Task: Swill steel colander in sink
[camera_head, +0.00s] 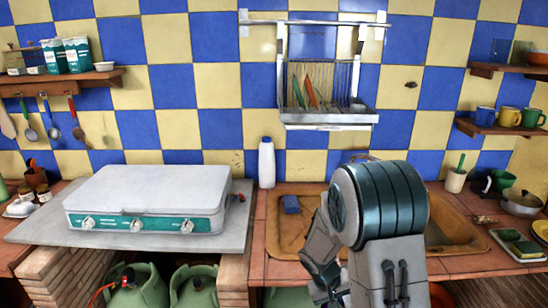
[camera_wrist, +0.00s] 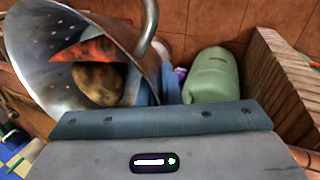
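A large steel colander (camera_wrist: 42,62) with small holes fills the left of the wrist view, tilted so that its open side shows. A brown spotted round thing, like a potato (camera_wrist: 98,84), and an orange-red piece (camera_wrist: 85,50) appear within it. A curved metal handle (camera_wrist: 150,25) shows at its right. The colander is close to my gripper, but the fingertips and any contact are hidden. The colander does not show in the head view. The sink (camera_head: 455,228) is a tan basin in the counter, partly covered by my arm.
A blue sponge (camera_head: 291,204) lies at the sink's left. A white stove (camera_head: 150,195) stands left and a white bottle (camera_head: 267,163) behind. A dish rack (camera_head: 325,118) hangs above. A tray (camera_head: 520,245) and pot (camera_head: 521,201) stand right. Below the counter are green gas cylinders (camera_wrist: 212,75).

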